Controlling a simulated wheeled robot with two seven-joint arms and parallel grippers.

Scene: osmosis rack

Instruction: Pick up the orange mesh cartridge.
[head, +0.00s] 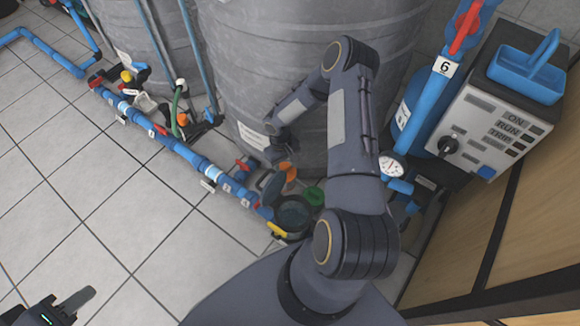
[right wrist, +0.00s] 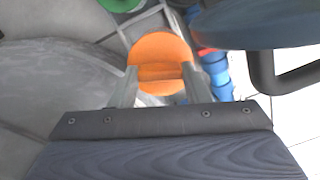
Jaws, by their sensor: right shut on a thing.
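The orange mesh cartridge shows as a round orange end with a raised bar (right wrist: 160,50) between the fingers of my right gripper (right wrist: 160,88) in the right wrist view. The fingers are shut on this orange part, one on each side. In the head view a small orange piece (head: 289,172) shows just below my right gripper (head: 281,160), by the foot of the grey tank. The rest of the cartridge is hidden. My left gripper (head: 68,305) is at the lower left over the tiled floor, far from the cartridge; its finger gap is unclear.
A dark open housing (head: 292,214) and a green round part (head: 314,196) lie near the cartridge. A grey tank (head: 225,60) stands close behind. A blue pipe (head: 180,150) runs along the floor. A control panel (head: 495,130) stands right. The left floor is clear.

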